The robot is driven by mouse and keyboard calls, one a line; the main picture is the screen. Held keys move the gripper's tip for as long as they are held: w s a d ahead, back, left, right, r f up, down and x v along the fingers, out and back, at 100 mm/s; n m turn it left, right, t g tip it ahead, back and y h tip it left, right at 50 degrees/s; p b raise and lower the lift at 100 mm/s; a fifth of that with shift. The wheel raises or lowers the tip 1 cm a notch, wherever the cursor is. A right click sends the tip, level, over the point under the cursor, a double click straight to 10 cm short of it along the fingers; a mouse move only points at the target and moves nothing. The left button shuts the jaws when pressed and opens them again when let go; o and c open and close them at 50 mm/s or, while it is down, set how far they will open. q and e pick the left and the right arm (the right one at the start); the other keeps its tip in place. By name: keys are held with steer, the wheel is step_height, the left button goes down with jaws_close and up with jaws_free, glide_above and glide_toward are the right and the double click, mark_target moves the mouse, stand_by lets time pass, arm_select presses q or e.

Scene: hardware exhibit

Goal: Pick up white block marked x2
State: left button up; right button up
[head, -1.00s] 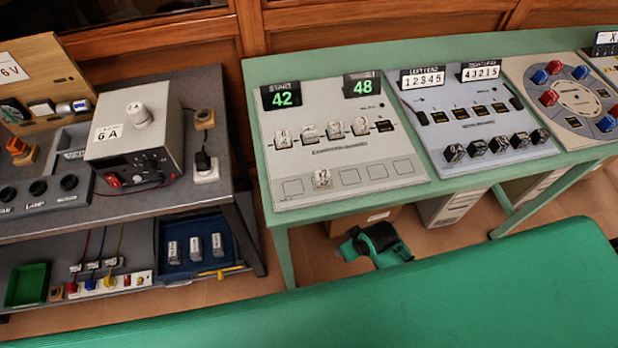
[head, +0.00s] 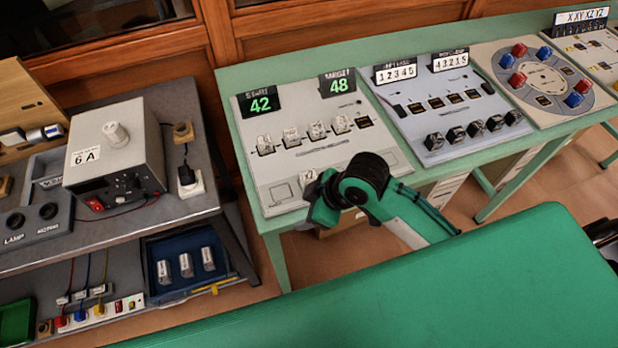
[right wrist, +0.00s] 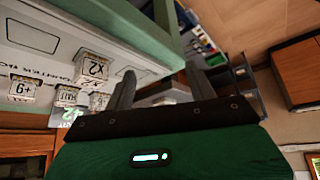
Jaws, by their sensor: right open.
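The white block marked x2 (right wrist: 93,68) sits on the pale panel in the right wrist view, its mark upside down there. In the head view the block (head: 307,178) shows at the panel's front-left part, partly hidden by my right gripper. My right gripper (right wrist: 162,70) is open, with nothing between its fingers. The block is outside the fingers, to the left of the left finger in the right wrist view. In the head view my right gripper (head: 320,200) is at the panel's front edge; its fingertips are hard to make out. My left gripper is not in view.
Several white blocks (head: 291,137) stand in a row behind on the panel (head: 245,165), below signs reading 42 and 48. A green table edge (head: 275,224) borders the panel. A blue tray (head: 165,292) holds three blocks.

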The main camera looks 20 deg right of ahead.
steer(key=w+r+n, duration=0.1)
steer(key=w+n, duration=0.1)
steer(key=w+r+n+g, duration=0.1)
steer(key=w+r+n, duration=0.1)
steer(key=shift+w+d+g, duration=0.15)
steer(key=shift+g, duration=0.15)
steer(key=w+d+r+n+g, duration=0.2)
steer(key=w+d+r+n, duration=0.1)
steer(key=w+d+r, duration=0.4)
glide_above(310, 175)
steer(key=d, duration=0.2)
steer(key=shift+h, duration=0.3)
steer(key=f, duration=0.7)
steer(key=shift+a+f+p, duration=0.1)
steer(key=shift+a+p, duration=0.15)
steer(key=shift+p, duration=0.1)
steer(key=shift+a+f, duration=0.15)
steer(key=shift+f, duration=0.3)
steer(key=x, duration=0.1)
steer(key=p+x, duration=0.1)
steer(key=x, duration=0.3)
steer(key=shift+w+d+f, duration=0.1)
steer(key=shift+d+f, duration=0.1)
steer(key=shift+d, duration=0.1)
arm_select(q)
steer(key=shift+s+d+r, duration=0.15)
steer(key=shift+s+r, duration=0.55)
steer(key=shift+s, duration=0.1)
arm_select(e)
steer(key=shift+c, duration=0.5)
